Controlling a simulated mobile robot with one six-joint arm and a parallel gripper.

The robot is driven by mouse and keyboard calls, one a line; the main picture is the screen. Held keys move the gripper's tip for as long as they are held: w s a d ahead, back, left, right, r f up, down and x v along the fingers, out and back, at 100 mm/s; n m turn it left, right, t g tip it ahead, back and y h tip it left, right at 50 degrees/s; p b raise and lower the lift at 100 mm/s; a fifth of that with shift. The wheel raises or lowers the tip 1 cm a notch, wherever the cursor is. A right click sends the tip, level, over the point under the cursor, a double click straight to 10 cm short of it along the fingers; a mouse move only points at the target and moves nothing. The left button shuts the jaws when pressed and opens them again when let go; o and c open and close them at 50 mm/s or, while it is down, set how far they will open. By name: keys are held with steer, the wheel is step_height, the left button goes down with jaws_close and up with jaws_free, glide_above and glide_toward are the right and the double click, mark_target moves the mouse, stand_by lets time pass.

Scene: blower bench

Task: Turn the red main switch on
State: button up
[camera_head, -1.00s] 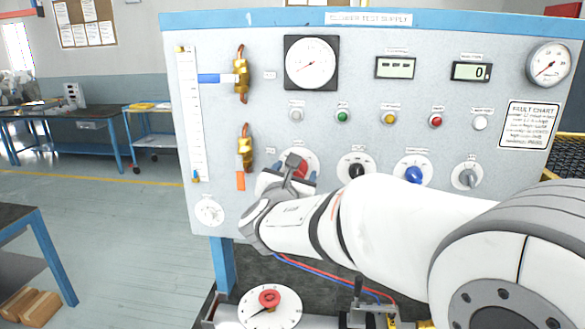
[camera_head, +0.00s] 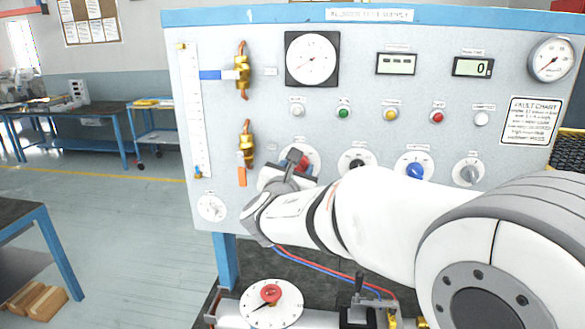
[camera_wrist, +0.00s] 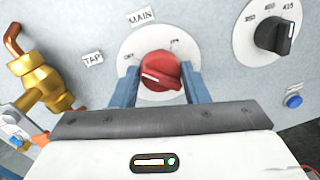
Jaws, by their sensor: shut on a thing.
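The red main switch (camera_wrist: 156,70) is a round knob on a white dial under a MAIN label in the wrist view. OFF is printed at the dial's left and ON at its upper right. The knob's white mark lies on its left side, nearer OFF. My gripper (camera_wrist: 158,84) is shut on the knob, with one blue finger on each side of it. In the head view the switch (camera_head: 304,164) shows only in part, since my gripper and wrist cover much of it.
A black selector knob (camera_head: 357,166), a blue knob (camera_head: 414,170) and a grey knob (camera_head: 468,174) sit to the right on the panel. A brass valve with an orange handle (camera_head: 243,176) is close on the left. A red-centred dial (camera_head: 270,294) lies below.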

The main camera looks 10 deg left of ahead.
steer(key=shift+f+b, duration=0.1)
steer(key=shift+b, duration=0.7)
steer(key=m+b, duration=0.2)
steer(key=b, duration=0.2)
steer(key=shift+d+f, duration=0.1)
steer(key=shift+f, duration=0.1)
steer(key=m+b, duration=0.6)
steer(key=b, duration=0.3)
steer(key=shift+d+g, duration=0.15)
steer(key=shift+g, duration=0.15)
steer(key=m+b, duration=0.5)
steer(key=b, duration=0.2)
steer(key=shift+y, duration=0.4)
steer(key=m+b, duration=0.3)
steer(key=shift+d+r+m+y, duration=0.1)
steer(key=shift+r+m+y, duration=0.05)
steer(key=shift+m+y, duration=0.15)
steer(key=shift+b, duration=0.3)
steer(key=o, duration=1)
